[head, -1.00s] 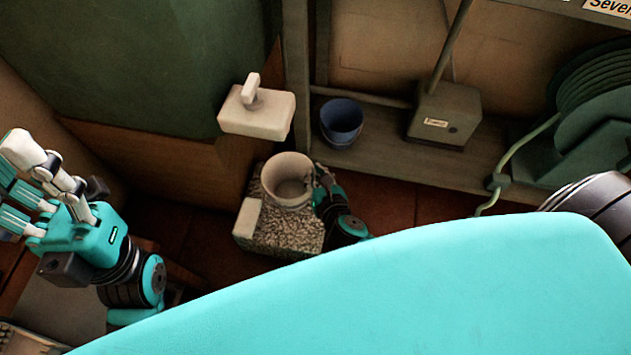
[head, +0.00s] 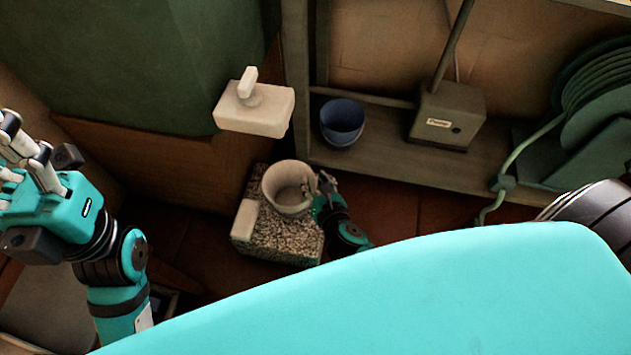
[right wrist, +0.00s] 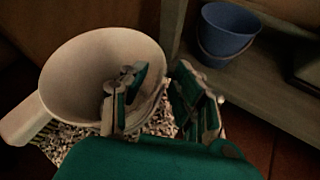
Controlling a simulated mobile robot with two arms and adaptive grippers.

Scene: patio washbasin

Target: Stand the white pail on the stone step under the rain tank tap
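The white pail (head: 290,206) stands upright on the speckled stone step (head: 268,243), under the pale tap (head: 254,109) of the green rain tank (head: 130,60). Its top is open, and it also shows in the right wrist view (right wrist: 85,85). My right gripper (head: 326,184) is at the pail's right rim. In the right wrist view, one finger is inside the pail and the other outside, with a gap around the wall; it looks open. My left gripper (head: 18,150) is raised at the left edge, empty, fingers apart, partly cut off. The pail's underside is hidden.
A pale block (head: 244,219) sits at the step's left edge, close to the pail. A green hose reel (head: 590,95) is at right.

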